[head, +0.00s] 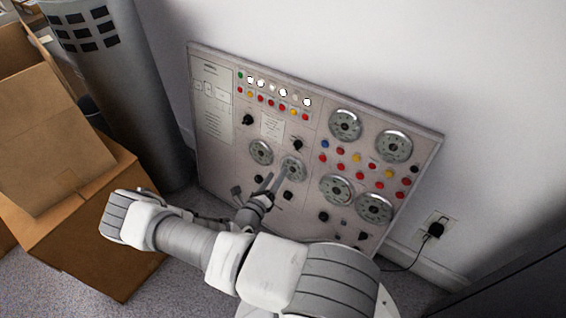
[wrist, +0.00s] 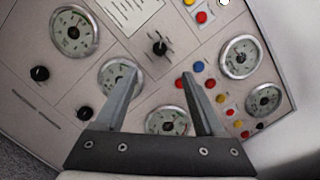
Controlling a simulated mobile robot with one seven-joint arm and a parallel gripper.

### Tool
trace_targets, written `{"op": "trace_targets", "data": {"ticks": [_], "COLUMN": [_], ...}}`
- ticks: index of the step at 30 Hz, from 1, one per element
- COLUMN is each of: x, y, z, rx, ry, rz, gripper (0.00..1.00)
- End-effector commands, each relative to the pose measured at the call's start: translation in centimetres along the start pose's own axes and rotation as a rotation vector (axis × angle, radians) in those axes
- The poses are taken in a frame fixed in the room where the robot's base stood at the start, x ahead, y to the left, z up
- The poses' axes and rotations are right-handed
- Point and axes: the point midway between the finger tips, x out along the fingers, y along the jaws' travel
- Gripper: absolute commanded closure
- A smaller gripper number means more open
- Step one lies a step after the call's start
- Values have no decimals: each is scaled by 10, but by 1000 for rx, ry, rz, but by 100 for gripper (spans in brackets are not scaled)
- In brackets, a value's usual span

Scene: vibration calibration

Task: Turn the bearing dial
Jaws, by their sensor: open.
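A grey control panel (head: 222,150) leans by the white wall and carries several round gauges and black knobs. Its labels are too small to read, so I cannot tell which one is the bearing dial. My gripper (head: 276,175) is open in front of the panel's lower middle, by a round gauge (head: 292,166). In the wrist view my gripper (wrist: 158,76) has its fingers apart with nothing held. A black knob (wrist: 160,47) shows just beyond the gap between the fingertips. The left finger partly covers a gauge (wrist: 107,76); another gauge (wrist: 167,122) shows between the fingers.
Rows of coloured buttons (head: 357,158) sit between the right-hand gauges. Cardboard boxes (head: 75,225) and a grey cylinder (head: 125,100) stand left of the panel. A plug in a wall outlet (head: 435,230) with a hanging cord is at right. A dark surface (head: 520,275) fills the lower right corner.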

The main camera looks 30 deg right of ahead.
Motion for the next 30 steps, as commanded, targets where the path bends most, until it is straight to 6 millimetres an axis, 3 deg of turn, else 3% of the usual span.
{"op": "trace_targets", "data": {"ticks": [7,24,30], "x": [-24,-25,-29], "y": [0,0,-11], "z": [0,0,16], "rx": [0,2,100], "ry": [0,1,55], "rz": [-1,-2,-45], "gripper": [29,29,29]}}
